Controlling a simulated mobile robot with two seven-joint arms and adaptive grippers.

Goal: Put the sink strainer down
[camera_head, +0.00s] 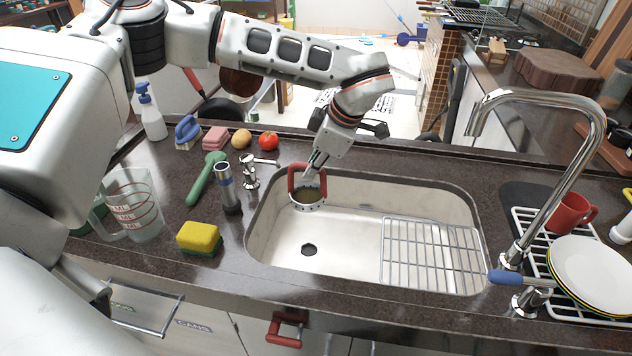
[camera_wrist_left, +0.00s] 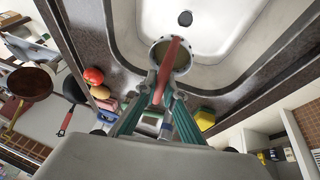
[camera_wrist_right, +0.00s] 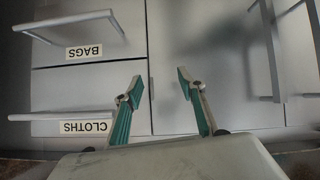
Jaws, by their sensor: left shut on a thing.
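The sink strainer (camera_head: 309,206) is a round metal basket with a red arched handle. My left gripper (camera_head: 311,170) is shut on the red handle and holds the strainer over the left back part of the sink (camera_head: 345,228). In the left wrist view the strainer (camera_wrist_left: 185,57) hangs between the fingertips (camera_wrist_left: 164,84), with the drain hole (camera_wrist_left: 185,18) beyond it. In the head view the drain hole (camera_head: 309,249) lies below the strainer. My right gripper (camera_wrist_right: 160,83) is open and empty, facing grey drawer fronts.
A wire rack (camera_head: 432,253) lies in the sink's right part. The tall faucet (camera_head: 560,170) stands at the right, beside a dish rack with plates (camera_head: 595,275). A soap dispenser (camera_head: 250,172), grey-blue cylinder (camera_head: 229,190) and yellow sponge (camera_head: 198,236) stand left of the sink.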

